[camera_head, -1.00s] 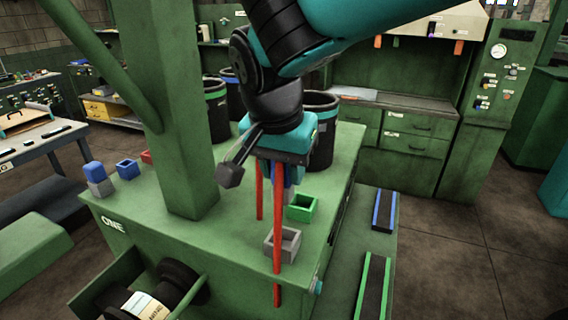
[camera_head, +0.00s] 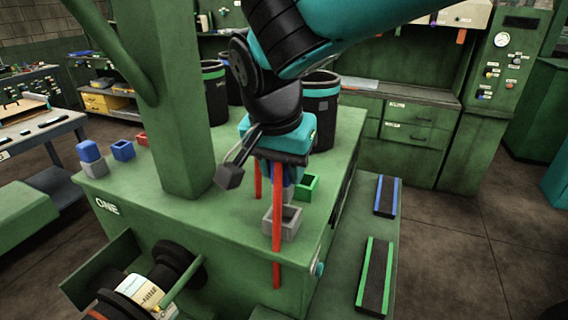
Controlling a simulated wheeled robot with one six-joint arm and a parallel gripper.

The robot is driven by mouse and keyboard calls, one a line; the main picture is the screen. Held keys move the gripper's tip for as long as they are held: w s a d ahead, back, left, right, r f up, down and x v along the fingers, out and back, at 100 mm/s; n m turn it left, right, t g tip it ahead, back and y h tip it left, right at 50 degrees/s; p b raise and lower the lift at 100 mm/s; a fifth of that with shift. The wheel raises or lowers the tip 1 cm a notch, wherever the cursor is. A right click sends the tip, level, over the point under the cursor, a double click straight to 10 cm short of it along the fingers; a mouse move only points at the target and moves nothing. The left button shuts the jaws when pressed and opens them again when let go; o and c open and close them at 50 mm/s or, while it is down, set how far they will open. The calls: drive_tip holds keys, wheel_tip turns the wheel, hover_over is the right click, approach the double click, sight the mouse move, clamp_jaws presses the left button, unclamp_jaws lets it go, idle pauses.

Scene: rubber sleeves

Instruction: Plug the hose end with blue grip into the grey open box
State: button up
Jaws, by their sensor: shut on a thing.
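My gripper (camera_head: 267,240) hangs over the green bench with two long red fingers, pointing down. It is shut on the hose end with blue grip (camera_head: 288,176), which shows only partly behind the nearer finger; a greyish part shows below the blue. The grey open box (camera_head: 291,222) stands on the bench near its front right edge. The nearer finger passes in front of the box in the picture. I cannot tell whether the hose end touches the box.
A green open box (camera_head: 311,188) stands just behind the grey one. A blue open box (camera_head: 123,150), a blue-and-grey piece (camera_head: 91,155) and a red piece (camera_head: 142,139) are at the left. A green post (camera_head: 183,120) rises from the bench left of my arm. Black bins (camera_head: 321,115) stand behind.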

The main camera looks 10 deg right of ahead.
sight(283, 195)
drive_tip(key=shift+f+b, duration=2.25)
drive_tip(key=shift+f, duration=0.7)
drive_tip(key=o, duration=1.1)
drive_tip(key=shift+c, duration=0.2)
drive_tip(key=shift+r, duration=0.1)
